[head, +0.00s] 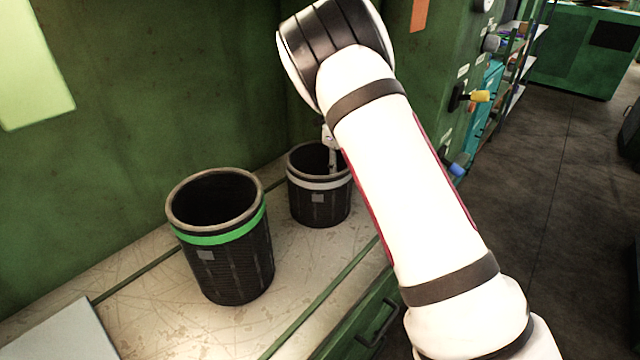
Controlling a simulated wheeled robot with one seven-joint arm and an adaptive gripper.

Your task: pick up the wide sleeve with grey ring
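The sleeve with the grey ring (320,208) is a black, open-topped cylinder with a pale grey band below its rim. It stands upright on the worktop, right of centre, its right edge close to my arm. My gripper (332,161) is at this sleeve's mouth, pointing down, with a light finger part showing inside or in front of the opening. My arm hides most of the gripper, so I cannot tell whether it grips the wall.
A sleeve with a green ring (235,268) stands upright to the left and nearer. The pale, scratched worktop (160,300) has free room around it. A green wall (150,120) rises behind. A light flat panel (65,335) lies at the lower left.

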